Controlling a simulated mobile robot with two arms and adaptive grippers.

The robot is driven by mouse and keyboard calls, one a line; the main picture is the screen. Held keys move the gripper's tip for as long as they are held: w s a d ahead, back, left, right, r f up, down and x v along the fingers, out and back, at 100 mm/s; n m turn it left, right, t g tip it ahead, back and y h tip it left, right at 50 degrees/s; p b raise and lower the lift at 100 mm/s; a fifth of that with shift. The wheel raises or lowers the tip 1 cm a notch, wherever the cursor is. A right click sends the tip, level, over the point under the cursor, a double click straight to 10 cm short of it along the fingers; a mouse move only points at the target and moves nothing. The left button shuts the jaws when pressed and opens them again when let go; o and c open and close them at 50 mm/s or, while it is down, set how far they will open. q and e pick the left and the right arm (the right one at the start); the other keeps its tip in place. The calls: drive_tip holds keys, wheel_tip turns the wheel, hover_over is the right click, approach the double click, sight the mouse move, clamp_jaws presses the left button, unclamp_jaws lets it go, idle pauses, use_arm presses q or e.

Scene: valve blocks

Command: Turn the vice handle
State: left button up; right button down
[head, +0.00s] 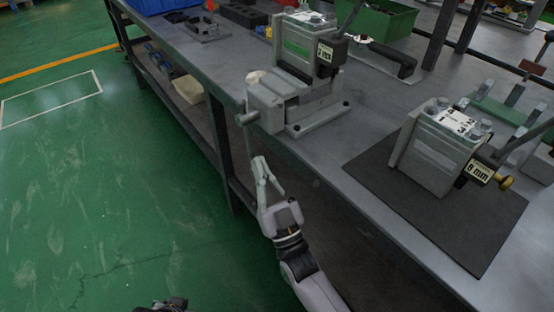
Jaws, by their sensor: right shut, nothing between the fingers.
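A grey vice (275,104) is bolted at the front edge of the workbench and holds a metal valve block (301,50) with a "mm" label. The vice handle (247,118) sticks out past the bench edge, with a rounded end, and a thin bar seems to run down from it. My right gripper (261,168) is just below the handle, in front of the bench edge. Its fingers look closed, with nothing seen between them. Whether the fingertips touch the bar cannot be told.
A second valve block (443,148) stands on a black mat (372,173) at the right of the workbench (225,61). A green bin (384,20) and a blue bin (160,4) stand at the back. The green floor (100,190) at left is clear.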

use_arm(q)
drive_tip(key=shift+t, duration=0.9)
drive_tip(key=shift+w+d+r+b, duration=0.1)
drive_tip(key=shift+w+r+b, duration=0.15)
drive_tip(key=shift+r+b, duration=0.4)
drive_tip(key=shift+w+d+r+b, duration=0.1)
drive_tip(key=shift+w+r+b, duration=0.2)
drive_tip(key=shift+r, duration=0.7)
drive_tip(key=shift+w+d+r+b, duration=0.1)
drive_tip(key=shift+w+r+b, duration=0.25)
drive_tip(key=shift+r, duration=0.45)
use_arm(e)
drive_tip(key=shift+w+a+f+t, duration=0.3)
drive_tip(key=shift+w+t, duration=0.1)
drive_tip(key=shift+t, duration=0.2)
use_arm(q)
drive_tip(key=shift+s, duration=0.1)
